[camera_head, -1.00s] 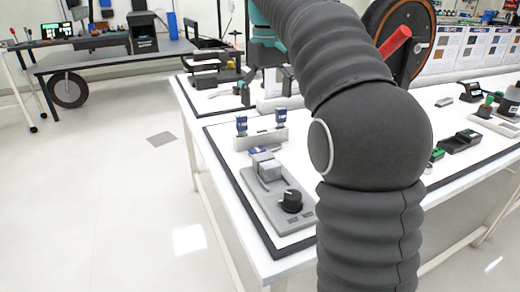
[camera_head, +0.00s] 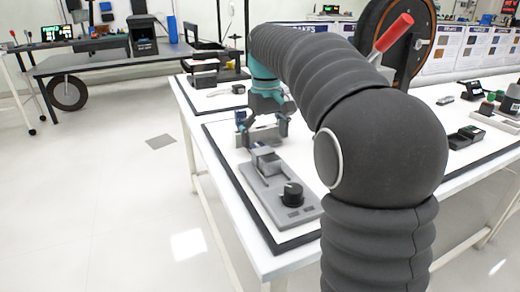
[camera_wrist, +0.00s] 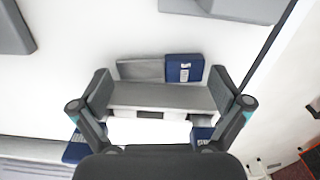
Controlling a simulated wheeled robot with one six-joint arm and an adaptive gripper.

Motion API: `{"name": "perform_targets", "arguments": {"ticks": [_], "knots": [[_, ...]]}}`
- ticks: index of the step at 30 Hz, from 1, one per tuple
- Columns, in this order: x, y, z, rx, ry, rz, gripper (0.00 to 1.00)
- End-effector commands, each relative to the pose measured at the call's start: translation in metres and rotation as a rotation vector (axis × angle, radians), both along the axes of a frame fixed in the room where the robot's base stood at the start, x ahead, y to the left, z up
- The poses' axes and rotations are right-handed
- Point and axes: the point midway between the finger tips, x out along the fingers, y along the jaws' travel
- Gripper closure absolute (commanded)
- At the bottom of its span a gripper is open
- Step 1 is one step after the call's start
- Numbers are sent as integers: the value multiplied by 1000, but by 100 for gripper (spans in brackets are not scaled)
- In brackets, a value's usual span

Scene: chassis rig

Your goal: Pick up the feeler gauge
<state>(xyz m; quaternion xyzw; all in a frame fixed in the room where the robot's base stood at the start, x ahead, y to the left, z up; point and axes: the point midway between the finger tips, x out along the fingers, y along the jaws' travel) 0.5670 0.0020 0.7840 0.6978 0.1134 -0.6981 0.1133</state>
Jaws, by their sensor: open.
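My gripper (camera_head: 262,134) is open, pointing down over a light grey block (camera_head: 258,138) near the left edge of the work table. In the wrist view my two fingers (camera_wrist: 160,88) stand at either end of a grey bar, apart from each other. A blue piece with a white label (camera_wrist: 184,68) lies at the bar's far side, beside a grey plate (camera_wrist: 140,70). More blue shows beside the lower finger links. I cannot tell for certain which piece is the feeler gauge. The gripper hides part of the block in the head view.
A grey fixture with a black knob (camera_head: 291,194) lies just in front of the gripper. A large dark wheel with a red handle (camera_head: 392,35) stands behind my arm. Open floor lies to the left.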

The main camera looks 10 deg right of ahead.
Motion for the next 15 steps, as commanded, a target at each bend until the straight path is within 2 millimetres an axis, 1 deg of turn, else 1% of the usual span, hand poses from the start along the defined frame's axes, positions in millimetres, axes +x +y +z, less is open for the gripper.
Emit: {"name": "perform_targets", "arguments": {"ticks": [7, 8, 9, 11, 12, 14, 15], "knots": [[0, 0, -2, 0, -1, 0, 0], [0, 0, -2, 0, 0, 0, 3], [0, 0, -2, 0, 0, 0, 12], [0, 0, -2, 0, 0, 0, 28], [0, 0, -2, 0, 0, 0, 38], [0, 0, -2, 0, 0, 0, 52], [0, 0, -2, 0, 0, 0, 62]]}}
